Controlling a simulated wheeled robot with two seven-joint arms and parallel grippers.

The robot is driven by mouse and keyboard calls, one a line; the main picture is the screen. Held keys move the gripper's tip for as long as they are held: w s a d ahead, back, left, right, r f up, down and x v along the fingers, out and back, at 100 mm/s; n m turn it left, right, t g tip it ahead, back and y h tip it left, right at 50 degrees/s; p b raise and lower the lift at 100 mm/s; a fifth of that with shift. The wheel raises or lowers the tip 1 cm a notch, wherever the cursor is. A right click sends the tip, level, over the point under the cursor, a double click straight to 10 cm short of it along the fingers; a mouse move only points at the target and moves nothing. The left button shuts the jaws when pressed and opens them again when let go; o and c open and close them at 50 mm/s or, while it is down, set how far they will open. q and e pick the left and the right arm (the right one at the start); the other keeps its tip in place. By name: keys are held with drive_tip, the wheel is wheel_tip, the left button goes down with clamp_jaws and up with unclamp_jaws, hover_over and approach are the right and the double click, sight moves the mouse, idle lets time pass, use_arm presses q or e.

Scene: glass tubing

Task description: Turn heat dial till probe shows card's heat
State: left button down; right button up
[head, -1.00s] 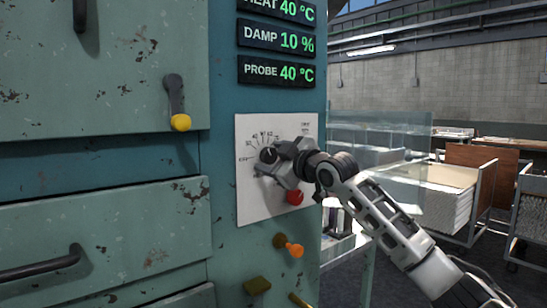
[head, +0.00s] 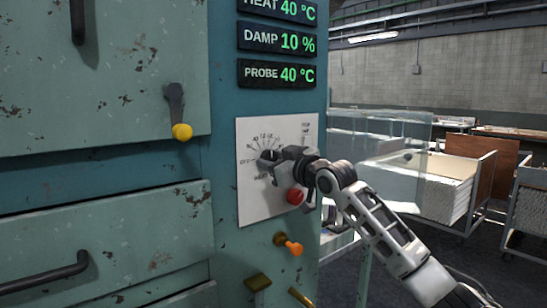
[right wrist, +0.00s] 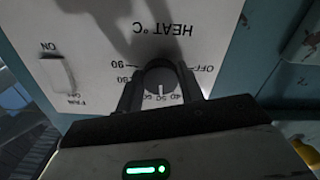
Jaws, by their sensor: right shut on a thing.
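The heat dial (head: 268,156) is a dark round knob on a white panel (head: 258,205) of the teal cabinet. In the right wrist view the dial (right wrist: 160,78) shows a white mark pointing down toward the upside-down numbers around 40 to 60; the exact number is unclear. My right gripper (head: 273,159) is shut on the dial, one finger on each side. The heat readout (head: 277,9) shows 40 °C and the probe readout (head: 276,73) shows 40 °C. I see no card. My left gripper is out of view.
The damp readout (head: 276,40) shows 10 %. A yellow-tipped handle (head: 181,131) is on the left door. A fan switch (right wrist: 57,73) sits on the panel. Paper carts stand at right.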

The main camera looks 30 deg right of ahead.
drive_tip(key=o, duration=1)
use_arm(q)
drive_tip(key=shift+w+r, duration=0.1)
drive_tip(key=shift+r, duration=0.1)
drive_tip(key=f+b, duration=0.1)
drive_tip(key=b, duration=0.2)
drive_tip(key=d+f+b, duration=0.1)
drive_tip(key=b, duration=0.2)
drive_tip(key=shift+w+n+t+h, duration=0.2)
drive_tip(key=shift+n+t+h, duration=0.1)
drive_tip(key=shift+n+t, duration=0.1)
use_arm(e)
drive_tip(key=s, duration=1)
drive_tip(key=s+d, duration=0.1)
drive_tip(key=s, duration=0.5)
drive_tip(key=shift+d, duration=0.1)
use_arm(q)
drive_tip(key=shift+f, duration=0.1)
